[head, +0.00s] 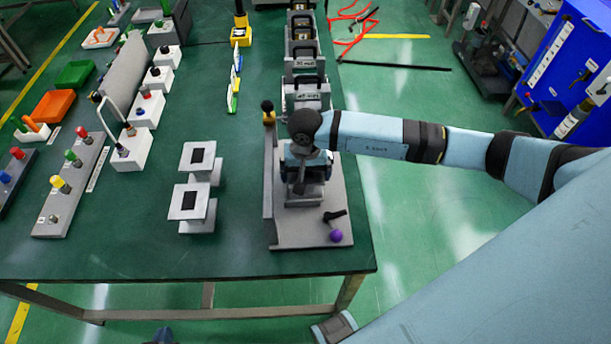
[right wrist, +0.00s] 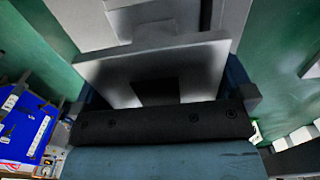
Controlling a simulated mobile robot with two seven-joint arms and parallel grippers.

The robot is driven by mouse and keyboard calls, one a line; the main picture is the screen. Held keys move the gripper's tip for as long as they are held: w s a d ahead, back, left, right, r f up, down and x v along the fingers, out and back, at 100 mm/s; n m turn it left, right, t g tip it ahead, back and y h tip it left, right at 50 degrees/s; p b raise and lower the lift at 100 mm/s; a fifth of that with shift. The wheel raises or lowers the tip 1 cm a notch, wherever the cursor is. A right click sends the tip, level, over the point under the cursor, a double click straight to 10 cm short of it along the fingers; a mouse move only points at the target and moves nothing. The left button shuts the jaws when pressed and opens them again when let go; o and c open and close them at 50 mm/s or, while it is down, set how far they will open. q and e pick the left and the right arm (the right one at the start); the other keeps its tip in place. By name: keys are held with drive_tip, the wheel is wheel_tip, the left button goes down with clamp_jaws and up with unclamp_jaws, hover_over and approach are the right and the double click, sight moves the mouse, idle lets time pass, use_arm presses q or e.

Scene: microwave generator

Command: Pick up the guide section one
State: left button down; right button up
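Two grey flanged guide sections, each with a black square opening, stand on the green table left of my right arm: one farther back (head: 212,152) and one nearer (head: 205,196). I cannot tell which one is section one. My right gripper (head: 304,178) points down over the grey base plate (head: 290,233). In the right wrist view, a grey flanged part (right wrist: 205,65) with a dark square lies between its widely spaced fingers. The fingers look open around it, and firm contact cannot be seen. My arm hides much of this part in the head view. My left gripper is not in view.
A lever with a purple knob (head: 336,236) is on the base plate's near end. Grey blocks (head: 306,93) line up behind my right gripper. Button boxes (head: 132,150) and an orange tray (head: 53,106) stand at the left. The table's front middle is clear.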

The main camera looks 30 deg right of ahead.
drive_tip(key=c, duration=0.7)
drive_tip(key=shift+c, duration=0.3)
drive_tip(key=shift+r, duration=0.15)
